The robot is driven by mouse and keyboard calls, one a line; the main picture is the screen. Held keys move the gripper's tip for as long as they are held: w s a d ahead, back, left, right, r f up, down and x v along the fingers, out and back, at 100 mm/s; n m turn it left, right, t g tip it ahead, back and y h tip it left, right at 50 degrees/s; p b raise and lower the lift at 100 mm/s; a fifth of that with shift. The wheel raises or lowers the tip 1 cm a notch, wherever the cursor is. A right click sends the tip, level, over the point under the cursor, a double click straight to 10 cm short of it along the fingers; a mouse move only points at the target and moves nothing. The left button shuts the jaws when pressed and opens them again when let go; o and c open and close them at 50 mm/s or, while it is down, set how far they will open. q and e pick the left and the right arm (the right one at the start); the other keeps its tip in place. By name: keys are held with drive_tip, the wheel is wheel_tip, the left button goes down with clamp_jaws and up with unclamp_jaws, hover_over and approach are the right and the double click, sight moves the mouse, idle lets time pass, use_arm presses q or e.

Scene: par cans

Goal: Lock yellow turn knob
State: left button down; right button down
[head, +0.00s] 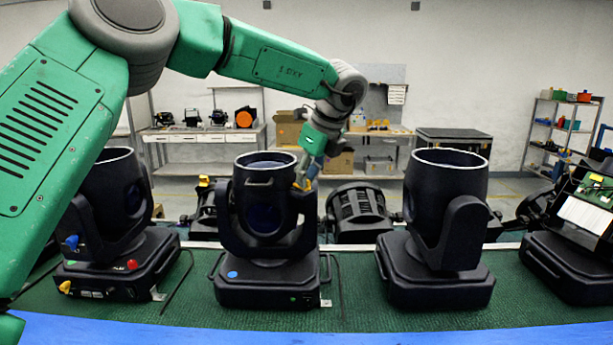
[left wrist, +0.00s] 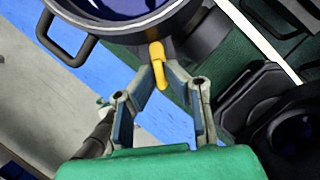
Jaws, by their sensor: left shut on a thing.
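The yellow turn knob (left wrist: 158,62) is a small lever on the rim side of a black par can (left wrist: 125,30). In the head view this is the middle par can (head: 268,275), upright on its base, and the yellow knob (head: 302,186) shows at its upper right side. My left gripper (head: 309,177) reaches down to it from the upper right. In the left wrist view its fingertips (left wrist: 161,76) are closed around the knob's lower end from both sides. My right gripper is in neither view.
Another par can (head: 437,270) stands to the right on the green mat (head: 350,318). One at the left (head: 110,265) has blue, red and yellow knobs and is partly behind my left arm. More fixtures (head: 358,212) lie behind. Shelves and benches stand farther back.

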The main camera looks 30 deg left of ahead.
use_arm(q)
drive_tip(key=shift+f+n, duration=0.1)
drive_tip(key=shift+n, duration=0.3)
drive_tip(key=c, duration=1.9)
unclamp_jaws()
drive_tip(key=shift+w, duration=0.15)
drive_tip(key=shift+c, duration=0.2)
drive_tip(key=v, duration=1.2)
drive_tip(key=shift+w, duration=0.25)
